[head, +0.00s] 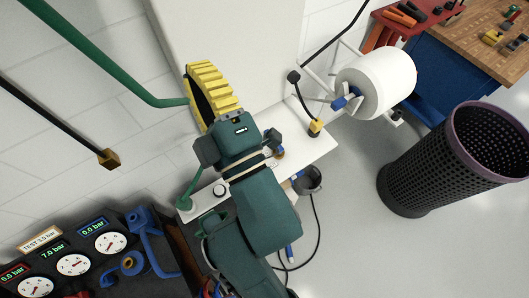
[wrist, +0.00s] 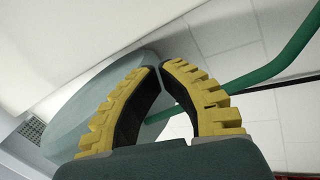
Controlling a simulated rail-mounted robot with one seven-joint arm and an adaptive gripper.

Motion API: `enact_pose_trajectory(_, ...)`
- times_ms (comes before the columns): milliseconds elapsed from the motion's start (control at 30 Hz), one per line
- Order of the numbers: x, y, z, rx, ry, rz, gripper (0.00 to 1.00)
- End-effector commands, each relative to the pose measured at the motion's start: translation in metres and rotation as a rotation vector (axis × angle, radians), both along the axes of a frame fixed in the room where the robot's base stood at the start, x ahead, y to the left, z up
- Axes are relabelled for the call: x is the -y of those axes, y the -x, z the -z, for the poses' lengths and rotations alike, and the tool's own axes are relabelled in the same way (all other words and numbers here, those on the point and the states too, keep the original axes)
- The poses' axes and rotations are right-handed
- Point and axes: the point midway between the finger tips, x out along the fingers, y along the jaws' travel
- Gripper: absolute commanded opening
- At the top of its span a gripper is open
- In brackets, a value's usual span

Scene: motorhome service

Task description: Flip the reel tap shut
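My gripper (wrist: 159,68) has yellow ridged fingers with dark inner faces. In the wrist view the fingers curve inward and their tips nearly meet, with nothing seen held between them. In the head view my gripper (head: 203,95) is in front of the white wall panel, above the white ledge (head: 300,150). I cannot pick out the reel tap for certain. A small blue part (head: 340,103) sits at the near end of the white reel (head: 378,80), right of my gripper and apart from it. My arm hides part of the ledge.
A green pipe (head: 110,68) runs close behind my gripper and also crosses the wrist view (wrist: 280,66). A gauge panel (head: 75,262) with blue fittings stands at lower left. A black mesh bin (head: 440,155) stands at right, near a wooden-topped bench (head: 490,45). Cables lie below the ledge.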

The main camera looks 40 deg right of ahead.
Motion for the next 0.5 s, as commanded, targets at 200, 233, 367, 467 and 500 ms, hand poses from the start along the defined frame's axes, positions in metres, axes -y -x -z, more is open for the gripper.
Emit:
enact_pose_trajectory(200,0.032,-0.002,0.179,-0.175,0.195,0.136,0.0)
enact_pose_trajectory(233,0.036,0.0,0.2,-0.197,0.209,0.147,0.0)
enact_pose_trajectory(367,0.053,0.009,0.293,-0.298,0.231,0.182,0.0)
enact_pose_trajectory(467,0.065,0.019,0.359,-0.372,0.225,0.203,0.0)
enact_pose_trajectory(500,0.069,0.024,0.381,-0.396,0.22,0.21,0.0)
